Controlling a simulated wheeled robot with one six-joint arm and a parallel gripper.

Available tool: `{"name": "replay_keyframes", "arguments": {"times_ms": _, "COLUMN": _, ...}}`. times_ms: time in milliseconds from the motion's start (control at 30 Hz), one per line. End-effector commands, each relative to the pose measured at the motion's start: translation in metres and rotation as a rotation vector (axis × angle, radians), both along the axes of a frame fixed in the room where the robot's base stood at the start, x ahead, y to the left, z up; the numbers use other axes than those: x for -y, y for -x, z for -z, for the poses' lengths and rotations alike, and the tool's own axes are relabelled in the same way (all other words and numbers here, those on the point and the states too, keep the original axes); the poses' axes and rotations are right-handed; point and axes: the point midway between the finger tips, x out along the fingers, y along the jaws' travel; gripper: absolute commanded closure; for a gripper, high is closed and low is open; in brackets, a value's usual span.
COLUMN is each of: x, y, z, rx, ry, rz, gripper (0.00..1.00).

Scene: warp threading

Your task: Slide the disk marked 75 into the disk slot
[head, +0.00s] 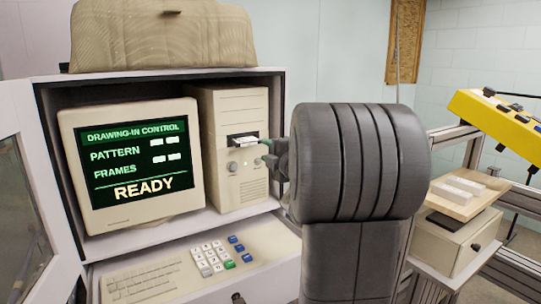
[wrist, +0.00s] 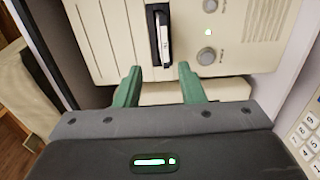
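The disk (wrist: 162,38) is a dark piece with a white label, seated in the slot on the front of the beige computer unit (head: 228,105). It also shows in the head view (head: 243,139), where its outer end seems to stick out a little. The label mark is too small to read surely. My gripper (wrist: 158,72) has its two green fingers apart with nothing between them, just short of the disk's end. In the head view my gripper (head: 266,152) is at the right of the slot, and my dark wrist hides what is behind it.
The computer unit stands beside a monitor (head: 130,155) reading READY, inside a white cabinet (head: 170,76). A keyboard (head: 180,272) lies below. At right, a wooden board (head: 460,200) with pale blocks rests on a beige box (head: 440,246), near a yellow bar (head: 500,118).

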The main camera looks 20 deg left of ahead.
Motion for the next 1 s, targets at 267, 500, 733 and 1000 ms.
{"name": "replay_keyframes", "arguments": {"times_ms": 267, "x": 0.010, "y": 0.008, "z": 0.001, "rx": -0.001, "ry": 0.000, "rz": 0.001, "gripper": 0.64}}
{"name": "replay_keyframes", "arguments": {"times_ms": 500, "x": 0.010, "y": 0.008, "z": 0.000, "rx": -0.005, "ry": -0.003, "rz": 0.001, "gripper": 0.80}}
{"name": "replay_keyframes", "arguments": {"times_ms": 733, "x": 0.012, "y": 0.009, "z": -0.001, "rx": -0.167, "ry": -0.146, "rz": -0.001, "gripper": 1.00}}
{"name": "replay_keyframes", "arguments": {"times_ms": 1000, "x": 0.017, "y": 0.013, "z": 0.001, "rx": -0.550, "ry": -0.485, "rz": -0.002, "gripper": 1.00}}
